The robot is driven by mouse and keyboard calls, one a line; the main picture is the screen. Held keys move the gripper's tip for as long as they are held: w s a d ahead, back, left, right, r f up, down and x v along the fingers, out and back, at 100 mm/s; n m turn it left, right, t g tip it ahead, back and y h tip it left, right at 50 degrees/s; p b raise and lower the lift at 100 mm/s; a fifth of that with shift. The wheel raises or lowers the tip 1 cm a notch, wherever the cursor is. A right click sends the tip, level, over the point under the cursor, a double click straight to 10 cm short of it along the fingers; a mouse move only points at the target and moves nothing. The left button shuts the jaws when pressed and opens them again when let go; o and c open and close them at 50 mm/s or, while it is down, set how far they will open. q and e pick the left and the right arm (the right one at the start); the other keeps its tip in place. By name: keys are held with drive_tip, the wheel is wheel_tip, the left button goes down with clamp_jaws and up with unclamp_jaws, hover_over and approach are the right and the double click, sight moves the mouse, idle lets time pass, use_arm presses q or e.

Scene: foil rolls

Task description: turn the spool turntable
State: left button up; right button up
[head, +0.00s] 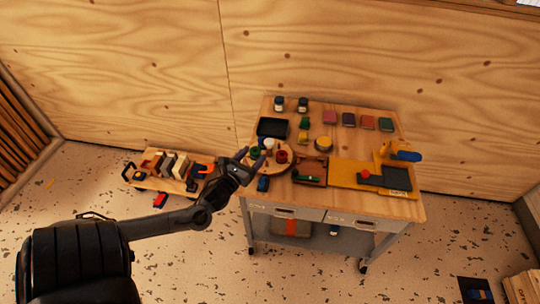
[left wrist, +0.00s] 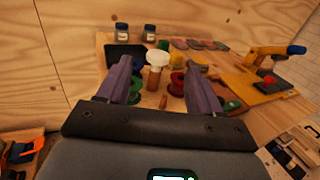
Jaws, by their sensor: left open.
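The spool turntable (head: 279,167) is a round wooden disc at the left part of the workbench top, bearing several coloured spools. A red spool (head: 282,156) and a green spool (head: 255,152) show on it. In the left wrist view, a white-topped wooden piece (left wrist: 157,60) stands upright between the finger directions, with the red spool (left wrist: 177,84) and green spool (left wrist: 136,90) beside it. My left gripper (head: 250,158) is open at the turntable's left edge, partly covering it; I cannot tell whether it touches. My right gripper is not in view.
A black tray (head: 273,127) lies behind the turntable. A small wooden box (head: 310,171) is close on its right, and a blue item (head: 263,184) in front. A yellow board (head: 350,172) lies further right. A low cart (head: 150,182) with blocks stands at the left.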

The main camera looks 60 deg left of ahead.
sight(267, 145)
use_arm(q)
drive_tip(key=b+x, duration=0.1)
drive_tip(key=x, duration=0.2)
drive_tip(key=f+b+x, duration=0.1)
drive_tip(key=b+x, duration=0.1)
drive_tip(key=x, duration=0.2)
drive_tip(key=f+b+x, duration=0.1)
drive_tip(key=x, duration=0.3)
drive_tip(key=shift+d+b, duration=0.1)
drive_tip(key=shift+b, duration=0.2)
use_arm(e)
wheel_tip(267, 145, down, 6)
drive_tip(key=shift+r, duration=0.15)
use_arm(q)
clamp_jaws()
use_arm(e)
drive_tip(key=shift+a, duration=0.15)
